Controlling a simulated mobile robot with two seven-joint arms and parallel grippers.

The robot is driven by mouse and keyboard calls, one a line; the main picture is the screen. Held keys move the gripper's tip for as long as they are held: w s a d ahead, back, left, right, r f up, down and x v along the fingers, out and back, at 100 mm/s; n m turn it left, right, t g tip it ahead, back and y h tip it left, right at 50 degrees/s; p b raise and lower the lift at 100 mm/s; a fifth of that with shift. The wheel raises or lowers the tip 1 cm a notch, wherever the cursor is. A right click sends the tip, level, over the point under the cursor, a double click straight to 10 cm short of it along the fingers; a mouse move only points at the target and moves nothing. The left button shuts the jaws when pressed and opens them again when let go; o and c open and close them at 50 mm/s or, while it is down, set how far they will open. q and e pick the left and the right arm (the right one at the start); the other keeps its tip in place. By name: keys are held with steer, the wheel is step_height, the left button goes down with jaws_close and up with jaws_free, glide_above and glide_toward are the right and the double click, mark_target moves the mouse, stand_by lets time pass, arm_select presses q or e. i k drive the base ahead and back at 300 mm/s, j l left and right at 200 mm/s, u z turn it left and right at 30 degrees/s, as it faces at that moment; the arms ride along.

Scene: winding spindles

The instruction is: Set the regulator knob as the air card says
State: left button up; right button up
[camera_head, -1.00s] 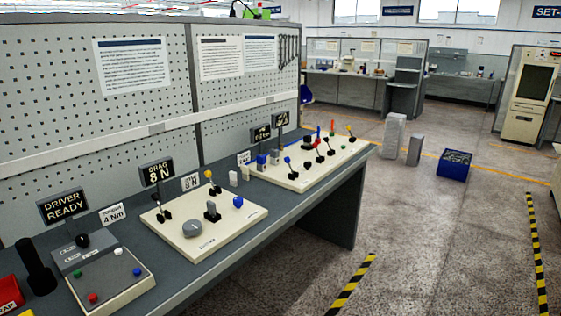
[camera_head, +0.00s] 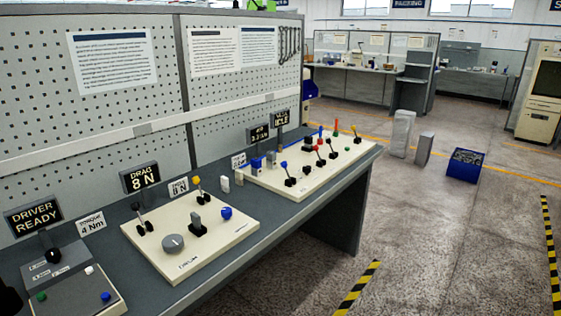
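The far cream panel (camera_head: 330,166) on the bench holds several small levers and a few small blue and grey parts at its left end. Which of these is the regulator knob I cannot tell. A dark display (camera_head: 258,134) stands behind that end; its figures are too small to read surely. A small white card (camera_head: 238,160) stands at the panel's left corner, its text unreadable; I cannot tell whether it is the air card.
The nearer cream panel (camera_head: 218,252) has a grey dial (camera_head: 173,243), a blue knob (camera_head: 226,212) and levers. Open floor lies right of the bench, with a blue crate (camera_head: 465,166) and grey posts (camera_head: 402,133).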

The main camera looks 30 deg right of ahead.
mark_target(307, 169)
steer(key=i+l+u, duration=0.2)
steer(key=l, duration=0.25)
steer(key=l+u, duration=0.2)
steer(key=l, duration=0.2)
steer(key=i+l, duration=0.1)
steer(key=l, duration=0.35)
steer(key=i+l+u, duration=0.15)
steer(key=l, duration=0.3)
